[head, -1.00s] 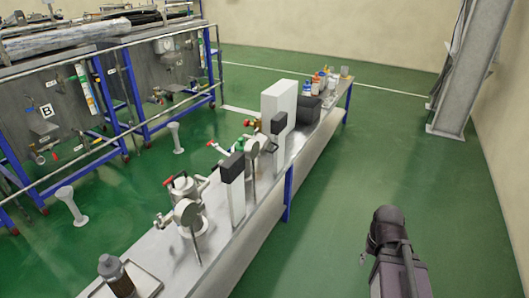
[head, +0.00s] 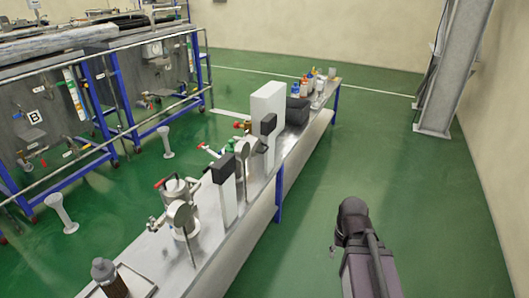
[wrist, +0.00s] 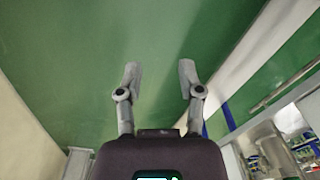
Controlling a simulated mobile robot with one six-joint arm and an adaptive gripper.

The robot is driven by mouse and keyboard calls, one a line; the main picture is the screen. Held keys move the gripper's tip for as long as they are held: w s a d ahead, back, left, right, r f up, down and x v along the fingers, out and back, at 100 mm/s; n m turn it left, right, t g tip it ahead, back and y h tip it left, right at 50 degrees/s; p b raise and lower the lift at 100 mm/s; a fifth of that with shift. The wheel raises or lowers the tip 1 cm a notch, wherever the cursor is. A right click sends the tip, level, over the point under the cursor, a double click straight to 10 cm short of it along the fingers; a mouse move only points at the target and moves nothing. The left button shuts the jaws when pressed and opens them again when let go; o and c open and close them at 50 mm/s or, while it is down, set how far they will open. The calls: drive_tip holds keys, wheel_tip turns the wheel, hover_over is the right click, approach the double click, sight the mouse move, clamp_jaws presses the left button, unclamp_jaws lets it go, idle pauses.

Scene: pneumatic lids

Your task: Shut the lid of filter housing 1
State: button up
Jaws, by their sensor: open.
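Two metal vessels with round lids stand on the long bench in the head view. A second round disc lid (head: 243,149) stands upright farther along the bench. I see no number on either, so I cannot tell which is filter housing 1. My gripper (wrist: 159,73) is open and empty over the green floor in the wrist view. My arm is right of the bench in the head view, apart from the vessels.
The bench (head: 215,262) also bears dark boxes on white posts, a tall white block (head: 267,108), a black bin (head: 297,110) and several bottles. A dark bottle (head: 104,272) stands on a tray at the near end. Green floor right of the bench is clear, up to a steel column (head: 445,80).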

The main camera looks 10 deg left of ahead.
drive_tip(key=w+a+f+t+y+b, duration=0.1)
drive_tip(key=w+a+y+b, duration=0.1)
drive_tip(key=w+a+y, duration=0.5)
drive_tip(key=m+t+y+b, duration=0.45)
drive_tip(key=y+b, duration=0.25)
drive_tip(key=y, duration=0.3)
approach(265, 150)
drive_tip(key=v, duration=0.4)
drive_tip(key=shift+a+n+t, duration=0.15)
drive_tip(key=shift+n+t, duration=0.1)
drive_tip(key=x, duration=1.3)
drive_tip(key=shift+w+a+f, duration=0.15)
drive_tip(key=shift+a+f, duration=0.2)
drive_tip(key=shift+a, duration=0.05)
clamp_jaws()
drive_tip(key=shift+a+r, duration=0.1)
drive_tip(key=shift+a, duration=0.05)
